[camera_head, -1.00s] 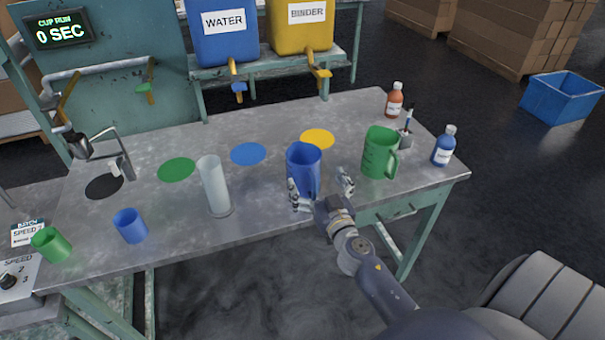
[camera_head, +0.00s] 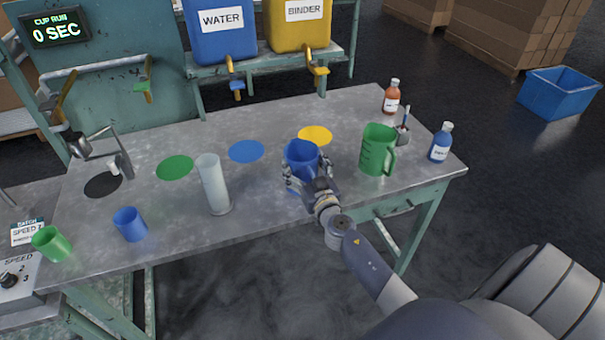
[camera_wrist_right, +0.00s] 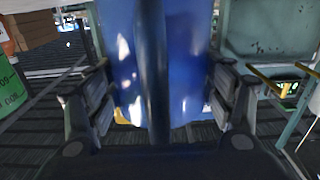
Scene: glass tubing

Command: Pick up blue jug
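The blue jug (camera_head: 302,151) stands upright near the front edge of the table, right of the clear cylinder. My right gripper (camera_head: 309,178) is around it from the front, with a finger on each side. In the right wrist view the jug (camera_wrist_right: 185,60) fills the gap between the finger pads, and its handle runs upright down the middle. The pads appear to press on the jug's sides, so the gripper looks shut on it. The jug's lower part is mostly hidden by the gripper, and I see no clear gap below it. My left gripper is not in view.
A green jug (camera_head: 376,150) stands close on the right, with bottles (camera_head: 441,142) beyond it. A clear cylinder (camera_head: 213,185) stands left, then a small blue cup (camera_head: 130,225) and a green cup (camera_head: 51,243). Coloured discs (camera_head: 247,151) mark the table (camera_head: 255,215) behind.

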